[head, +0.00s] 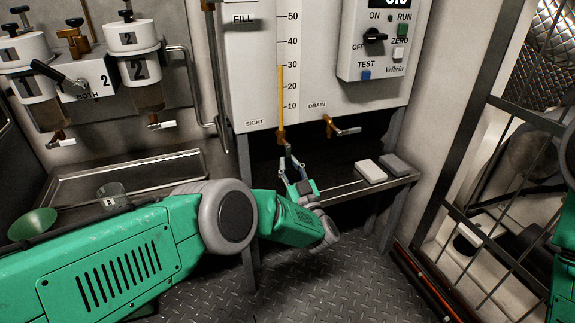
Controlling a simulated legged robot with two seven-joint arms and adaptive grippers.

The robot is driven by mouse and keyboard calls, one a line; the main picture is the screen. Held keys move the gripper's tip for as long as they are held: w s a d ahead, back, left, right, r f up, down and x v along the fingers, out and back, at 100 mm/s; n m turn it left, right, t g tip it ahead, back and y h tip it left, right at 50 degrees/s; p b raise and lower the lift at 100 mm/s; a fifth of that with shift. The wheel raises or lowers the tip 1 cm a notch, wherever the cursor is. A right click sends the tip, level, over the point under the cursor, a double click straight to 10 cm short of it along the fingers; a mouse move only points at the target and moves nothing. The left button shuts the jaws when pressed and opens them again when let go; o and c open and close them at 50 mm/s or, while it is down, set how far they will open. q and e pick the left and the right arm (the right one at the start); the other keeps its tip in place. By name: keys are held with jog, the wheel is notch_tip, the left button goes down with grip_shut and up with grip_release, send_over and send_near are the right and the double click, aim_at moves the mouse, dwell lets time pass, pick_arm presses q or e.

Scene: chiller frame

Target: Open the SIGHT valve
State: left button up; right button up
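The SIGHT valve (281,136) is a small brass fitting under the gauge panel, right of the SIGHT label, below the yellow column of the scale. A dark, lever-like piece hangs just below it. My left gripper (291,160) is under the valve, pointing up, with its fingertips at or close to this piece. The fingers are small and overlap the dark background, so I cannot tell whether they touch or grip it. My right arm shows only in part at the right edge; its gripper is out of view.
The DRAIN valve (333,127) with its silvery lever is close on the right. A shelf (340,190) with two pale blocks is below right. A control box (372,45) is above. A cup (112,197) and a green funnel (33,224) are at left. A barred frame (480,200) stands right.

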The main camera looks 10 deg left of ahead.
pick_arm(q)
jog(key=o, duration=0.4)
jog(key=shift+d+r, duration=0.2)
jog(key=shift+d, duration=0.25)
jog(key=shift+s+f, duration=0.1)
jog(key=v, duration=1.2)
jog(key=shift+d, duration=0.1)
